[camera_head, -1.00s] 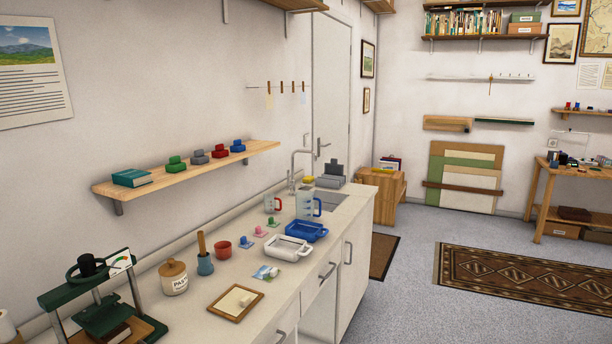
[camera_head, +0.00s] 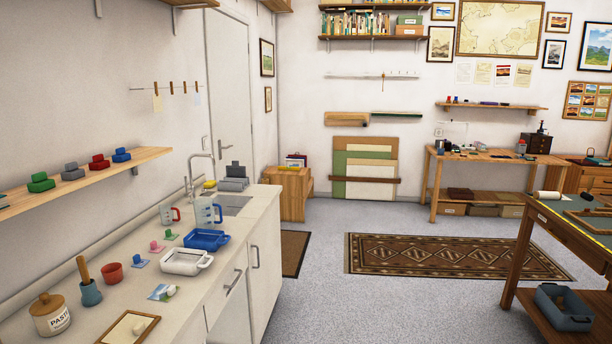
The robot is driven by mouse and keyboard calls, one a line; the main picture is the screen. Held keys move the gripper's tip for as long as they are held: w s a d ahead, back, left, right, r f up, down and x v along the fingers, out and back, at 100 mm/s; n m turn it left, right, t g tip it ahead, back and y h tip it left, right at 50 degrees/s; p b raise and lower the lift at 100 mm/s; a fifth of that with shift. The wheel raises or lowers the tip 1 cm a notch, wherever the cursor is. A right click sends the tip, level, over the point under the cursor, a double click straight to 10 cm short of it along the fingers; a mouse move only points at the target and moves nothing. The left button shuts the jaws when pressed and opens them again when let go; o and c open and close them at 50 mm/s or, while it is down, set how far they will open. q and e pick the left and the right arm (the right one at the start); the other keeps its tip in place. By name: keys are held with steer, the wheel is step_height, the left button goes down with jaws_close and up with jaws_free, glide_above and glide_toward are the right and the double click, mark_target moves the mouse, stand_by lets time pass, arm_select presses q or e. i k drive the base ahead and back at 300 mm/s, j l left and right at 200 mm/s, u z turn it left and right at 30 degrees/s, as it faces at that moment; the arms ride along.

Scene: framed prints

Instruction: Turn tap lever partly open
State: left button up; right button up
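The tap (camera_head: 190,180) is a thin grey metal spout, bent over at the top, at the far end of the white counter (camera_head: 205,285) on the left. It rises behind the grey sink (camera_head: 233,203). Its lever is too small to make out from here. Neither of my grippers shows in this view.
A blue tray (camera_head: 206,240) and a white tray (camera_head: 187,262) sit near the counter's front edge. The grey floor (camera_head: 320,300) right of the counter is clear, with a patterned rug (camera_head: 450,256) beyond. A wooden worktable (camera_head: 530,232) stands at the right.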

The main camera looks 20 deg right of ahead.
mark_target(187, 194)
steer(key=i+l+z, duration=0.25)
steer(key=z, duration=0.2)
steer(key=i+l+z, duration=0.15)
steer(key=i+z, duration=0.55)
steer(key=z, duration=0.15)
steer(key=i+l+u, duration=0.1)
steer(key=i+u, duration=0.15)
steer(key=i, duration=4.25)
steer(key=i+u, duration=0.15)
steer(key=i, duration=0.4)
steer(key=i+u, duration=0.2)
steer(key=i, duration=0.35)
steer(key=i+l+u, duration=0.15)
steer(key=i, duration=0.4)
steer(key=i+l+u, duration=0.15)
steer(key=i, duration=0.4)
steer(key=i+u, duration=0.1)
steer(key=u, duration=0.3)
steer(key=i+u, duration=0.1)
steer(key=u, duration=0.75)
steer(key=i+l+u, duration=0.1)
steer(key=u, duration=0.3)
steer(key=l+u, duration=0.15)
steer(key=u, duration=0.25)
steer(key=i, duration=0.05)
